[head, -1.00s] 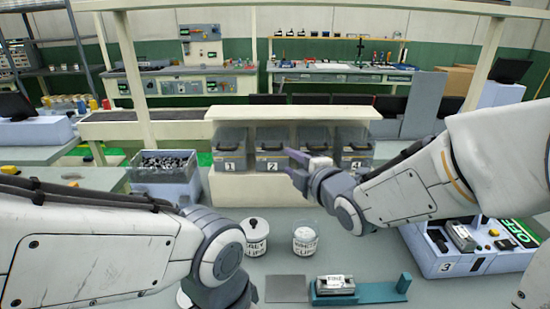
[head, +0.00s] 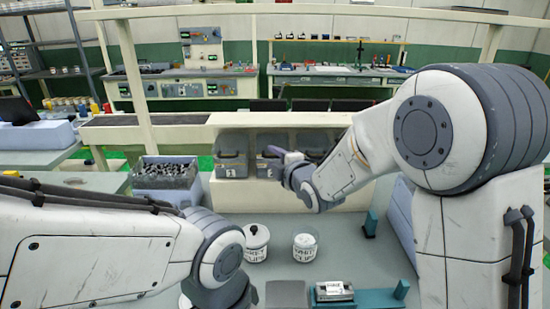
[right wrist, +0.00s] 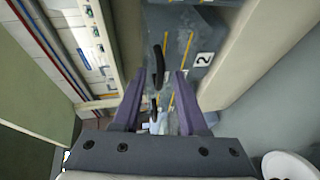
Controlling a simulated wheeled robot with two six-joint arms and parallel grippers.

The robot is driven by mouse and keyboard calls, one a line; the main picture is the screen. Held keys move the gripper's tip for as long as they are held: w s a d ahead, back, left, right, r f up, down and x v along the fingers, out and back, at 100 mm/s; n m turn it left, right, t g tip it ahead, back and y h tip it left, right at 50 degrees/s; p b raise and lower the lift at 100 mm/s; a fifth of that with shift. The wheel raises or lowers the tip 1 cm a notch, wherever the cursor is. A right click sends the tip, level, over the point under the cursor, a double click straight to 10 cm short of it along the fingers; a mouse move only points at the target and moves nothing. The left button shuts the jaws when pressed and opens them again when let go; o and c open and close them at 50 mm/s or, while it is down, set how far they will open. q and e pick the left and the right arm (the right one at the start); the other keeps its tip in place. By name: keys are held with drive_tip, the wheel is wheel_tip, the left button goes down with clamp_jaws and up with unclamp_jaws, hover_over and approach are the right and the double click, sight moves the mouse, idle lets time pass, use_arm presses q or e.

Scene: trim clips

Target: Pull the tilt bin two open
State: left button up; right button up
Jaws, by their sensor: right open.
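Tilt bin two (head: 267,168) is a grey bin with a clear upper part and a dark handle, in the row under the cream shelf. My right gripper (head: 274,153) is at bin two's front. In the right wrist view its purple fingers (right wrist: 160,76) are open, with the handle between and just beyond the tips; contact cannot be told. My left gripper is not visible; only its arm shows.
A crate of dark parts (head: 165,173) stands left of the bins. Two white cups (head: 256,243) (head: 305,247) and a teal fixture (head: 378,297) are on the grey bench, which is clear between cups and bins.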

clamp_jaws()
idle(1.4)
